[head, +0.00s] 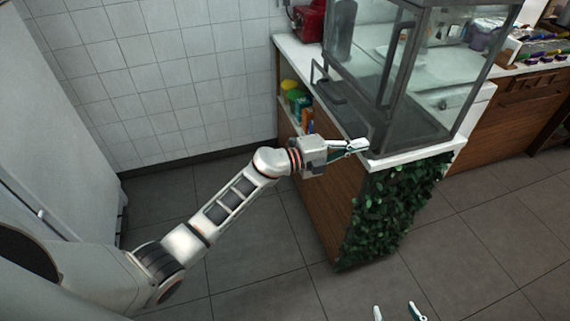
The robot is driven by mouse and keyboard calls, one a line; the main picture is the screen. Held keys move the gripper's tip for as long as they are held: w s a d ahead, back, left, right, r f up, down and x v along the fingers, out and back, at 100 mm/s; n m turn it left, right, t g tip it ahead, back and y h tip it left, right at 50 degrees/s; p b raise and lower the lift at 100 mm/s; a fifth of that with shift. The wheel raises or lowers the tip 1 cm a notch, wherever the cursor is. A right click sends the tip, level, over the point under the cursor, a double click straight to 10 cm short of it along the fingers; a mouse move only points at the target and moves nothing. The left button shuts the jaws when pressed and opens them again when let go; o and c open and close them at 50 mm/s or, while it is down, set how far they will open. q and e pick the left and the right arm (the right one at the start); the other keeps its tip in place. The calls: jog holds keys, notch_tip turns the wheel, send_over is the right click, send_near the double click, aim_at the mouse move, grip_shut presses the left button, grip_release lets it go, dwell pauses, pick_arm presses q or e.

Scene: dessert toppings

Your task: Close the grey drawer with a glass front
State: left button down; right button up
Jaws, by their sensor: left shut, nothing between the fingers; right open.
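A grey-framed glass case (398,75) stands on the white counter. The drawer part seems to stick out to the left of the case, but I cannot tell how far. My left gripper (352,147) is shut and empty at the near left corner of the case, close to the drawer's near end. I cannot tell whether it touches. My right gripper (396,312) is open and empty at the bottom edge, over the floor, away from the case.
The counter's near end is covered with green leaves (390,210). Open shelves with colourful containers (294,97) are below the drawer. A red appliance (309,22) stands at the back. A wooden cabinet (510,110) is at the right. The tiled floor (270,240) is clear.

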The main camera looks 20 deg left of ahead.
pick_arm(q)
jog(key=x, duration=0.4)
jog(key=shift+b, duration=0.3)
jog(key=shift+r, duration=0.1)
